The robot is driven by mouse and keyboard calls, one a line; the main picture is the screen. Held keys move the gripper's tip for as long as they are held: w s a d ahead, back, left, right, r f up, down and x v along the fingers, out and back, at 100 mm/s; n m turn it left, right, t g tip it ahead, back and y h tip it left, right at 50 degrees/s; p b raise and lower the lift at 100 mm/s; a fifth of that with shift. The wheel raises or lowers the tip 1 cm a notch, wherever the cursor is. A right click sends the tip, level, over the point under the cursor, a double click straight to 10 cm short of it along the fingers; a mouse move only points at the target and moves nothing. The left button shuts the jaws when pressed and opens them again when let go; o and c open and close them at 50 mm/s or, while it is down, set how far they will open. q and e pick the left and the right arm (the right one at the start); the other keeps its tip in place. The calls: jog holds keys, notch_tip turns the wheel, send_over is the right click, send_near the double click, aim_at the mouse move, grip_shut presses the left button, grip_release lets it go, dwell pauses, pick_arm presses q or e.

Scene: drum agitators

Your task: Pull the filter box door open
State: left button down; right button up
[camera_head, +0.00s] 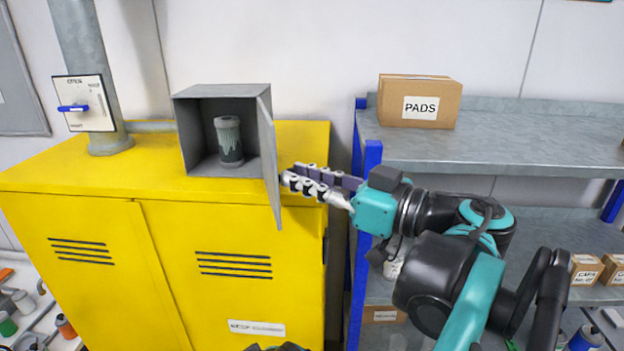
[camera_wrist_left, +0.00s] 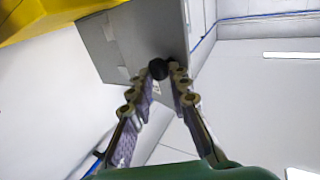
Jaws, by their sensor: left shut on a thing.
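The grey filter box (camera_head: 222,91) sits on top of the yellow cabinet. Its door (camera_head: 267,150) stands swung out at the box's right side, and the front is open. A grey-green filter canister (camera_head: 229,140) stands upright inside. My left gripper (camera_head: 287,178) is at the outer face of the door, to its right. In the left wrist view, its fingertips (camera_wrist_left: 166,70) are closed around a black round knob (camera_wrist_left: 158,68) on the grey door panel (camera_wrist_left: 130,35). In the head view the knob is hidden by the fingers.
The yellow cabinet (camera_head: 100,200) fills the left. A grey pillar with a blue-handled switch (camera_head: 85,105) stands left of the box. A shelf rack with a blue post (camera_head: 363,180) and a PADS carton (camera_head: 420,101) stands right, close behind my left arm.

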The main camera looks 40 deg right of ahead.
pick_arm(q)
jog(key=shift+w+r, duration=0.15)
jog(key=shift+w, duration=0.1)
jog(key=c, duration=1.4)
grip_release()
jog(key=shift+w, duration=0.15)
jog(key=shift+o, duration=0.4)
jog(key=shift+w+f, duration=0.25)
jog(key=shift+w, duration=0.5)
jog(key=shift+s+a, duration=0.15)
jog(key=shift+s, duration=0.15)
jog(key=shift+d, duration=0.2)
pick_arm(e)
jog(key=shift+w+f, duration=0.15)
jog(key=shift+w, duration=0.4)
pick_arm(q)
jog(key=shift+a, duration=0.1)
